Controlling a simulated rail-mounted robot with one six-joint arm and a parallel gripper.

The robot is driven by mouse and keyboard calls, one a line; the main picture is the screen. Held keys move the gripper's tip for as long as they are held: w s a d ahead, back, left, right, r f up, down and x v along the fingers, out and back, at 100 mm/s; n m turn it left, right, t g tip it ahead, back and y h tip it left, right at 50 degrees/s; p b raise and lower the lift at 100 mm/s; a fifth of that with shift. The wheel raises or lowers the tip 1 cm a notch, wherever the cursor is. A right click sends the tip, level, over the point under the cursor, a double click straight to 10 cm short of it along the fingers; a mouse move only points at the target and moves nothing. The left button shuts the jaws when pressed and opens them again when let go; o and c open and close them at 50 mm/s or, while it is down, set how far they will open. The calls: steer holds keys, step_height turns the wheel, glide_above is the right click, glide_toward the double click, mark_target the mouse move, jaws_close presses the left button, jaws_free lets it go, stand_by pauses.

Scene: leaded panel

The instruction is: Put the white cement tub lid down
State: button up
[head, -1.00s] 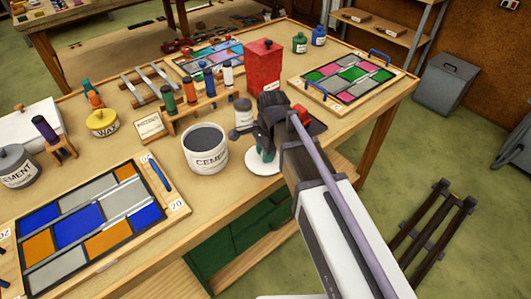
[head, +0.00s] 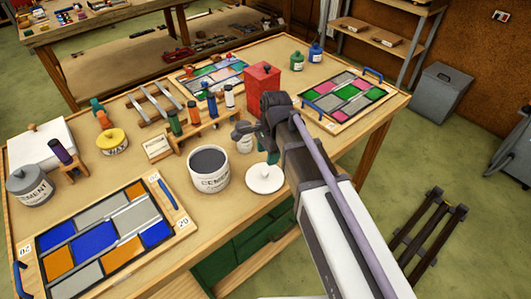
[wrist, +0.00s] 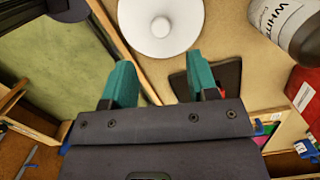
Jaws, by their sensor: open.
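The white cement tub lid (head: 264,179) lies flat on the bench, just right of the open white cement tub (head: 209,169), knob up. It also shows at the top of the wrist view (wrist: 161,28), beyond my fingertips. My gripper (head: 256,140) is open and empty, above and behind the lid in the head view, apart from it. In the wrist view its two teal fingers (wrist: 159,84) stand wide apart with nothing between them. The tub shows grey cement inside.
A paint-tube rack (head: 190,125) and leaded panels (head: 105,236) occupy other parts of the bench. The bench's front edge is near the lid.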

steer(key=s+d+r+n, duration=0.1)
steer(key=s+d+n, duration=0.4)
steer(key=d+n, duration=0.1)
steer(key=s+d+r+n+h+p, duration=0.1)
steer(key=s+d+r+n, duration=0.1)
steer(key=s+d+n, duration=0.3)
steer(key=d+n, duration=0.1)
steer(key=d, duration=0.3)
steer(key=shift+s+n+t, duration=0.2)
steer(key=shift+n+t, duration=0.1)
steer(key=shift+r, duration=0.1)
stand_by(0.3)
